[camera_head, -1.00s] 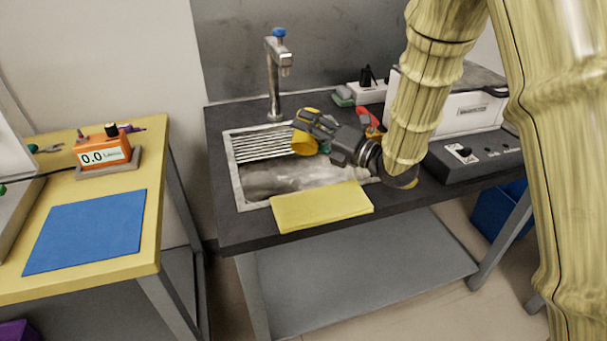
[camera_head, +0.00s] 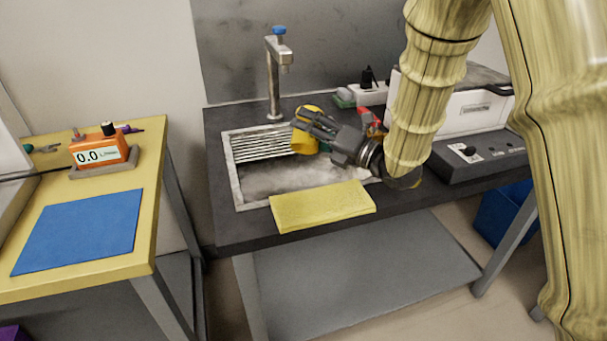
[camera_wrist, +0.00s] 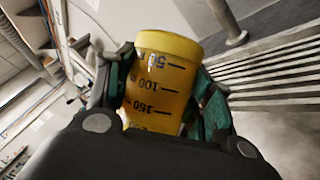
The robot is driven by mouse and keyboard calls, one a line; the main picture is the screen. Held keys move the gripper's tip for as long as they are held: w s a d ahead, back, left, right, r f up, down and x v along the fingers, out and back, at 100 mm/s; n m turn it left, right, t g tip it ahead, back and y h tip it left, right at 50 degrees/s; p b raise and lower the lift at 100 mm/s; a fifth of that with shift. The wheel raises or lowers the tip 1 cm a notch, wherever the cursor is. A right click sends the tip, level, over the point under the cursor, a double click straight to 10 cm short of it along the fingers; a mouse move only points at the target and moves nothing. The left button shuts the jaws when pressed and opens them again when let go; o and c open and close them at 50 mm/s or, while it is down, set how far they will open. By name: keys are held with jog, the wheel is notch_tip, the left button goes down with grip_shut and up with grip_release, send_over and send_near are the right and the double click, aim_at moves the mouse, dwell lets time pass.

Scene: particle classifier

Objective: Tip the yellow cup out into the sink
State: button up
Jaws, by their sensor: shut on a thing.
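The yellow cup (camera_head: 303,144) is over the back part of the sink (camera_head: 236,190), near the slatted rack. My gripper (camera_head: 318,127) reaches in from the right, and its dark fingers are shut around the cup. In the wrist view the cup (camera_wrist: 160,85) sits between the two fingers, with black volume marks on its side and a thick yellow edge at the top. The cup looks close to upright in the head view, though the fingers cover part of it. Its contents cannot be seen.
A tap (camera_head: 274,80) stands behind the sink. A yellow cloth or sponge (camera_head: 322,206) lies at the sink's front edge. A white and dark device (camera_head: 470,140) is on the right of the counter. A side table (camera_head: 145,215) with a blue mat (camera_head: 80,232) stands left.

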jog(key=shift+s+r+n+y+b, duration=0.1)
jog(key=shift+s+n+y+b, duration=0.25)
jog(key=shift+b, duration=0.75)
jog(key=shift+s+r+n+y+b, duration=0.1)
jog(key=shift+n+b, duration=0.45)
jog(key=shift+b, duration=0.5)
jog(key=shift+w+r+p, duration=0.1)
jog(key=shift+r+p, duration=0.1)
jog(key=shift+p, duration=0.6)
jog(key=m+p, duration=0.1)
jog(key=h+p, duration=0.1)
jog(key=p, duration=0.1)
jog(key=shift+w+m+p, duration=0.3)
jog(key=shift+m, duration=0.1)
jog(key=p, duration=0.1)
jog(key=m+p, duration=0.1)
jog(key=p, duration=0.1)
jog(key=shift+w+d+f+m+h+p, duration=0.1)
jog(key=shift+w+f+m+h+p, duration=0.2)
jog(key=shift+w, duration=0.1)
jog(key=shift+f, duration=0.4)
jog(key=shift+r, duration=0.1)
jog(key=shift+w+m+p, duration=0.15)
jog(key=shift+m+p, duration=0.25)
jog(key=shift+p, duration=0.4)
jog(key=shift+p, duration=0.35)
